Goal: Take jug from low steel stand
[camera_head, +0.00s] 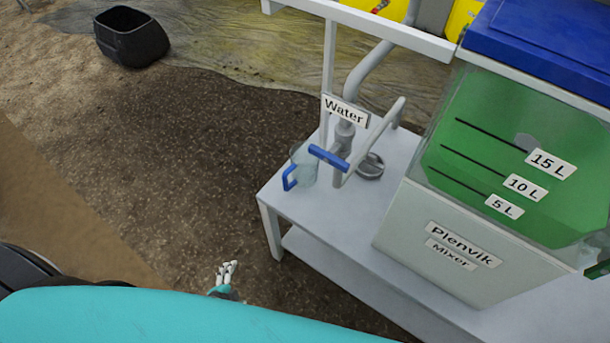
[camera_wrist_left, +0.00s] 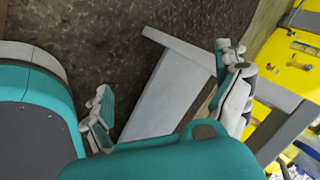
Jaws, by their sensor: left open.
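The clear jug (camera_head: 305,168) with a blue handle stands at the left end of the low steel stand (camera_head: 335,228) in the head view. Its upper right side is partly behind the blue tap lever (camera_head: 328,157). My left gripper (camera_head: 227,272) is below and left of the stand, apart from the jug, over the dark ground. In the left wrist view its two fingers (camera_wrist_left: 168,100) are spread with nothing between them, and a pale slab, likely part of the stand, shows beyond. I cannot make out the jug in that view. My right gripper is not in view.
A grey water pipe with a "Water" sign (camera_head: 344,110) rises beside the jug. A mixer tank (camera_head: 455,245) with green contents and a blue lid (camera_head: 545,40) fills the stand's right. A black bucket (camera_head: 131,36) is far back left. The ground left of the stand is clear.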

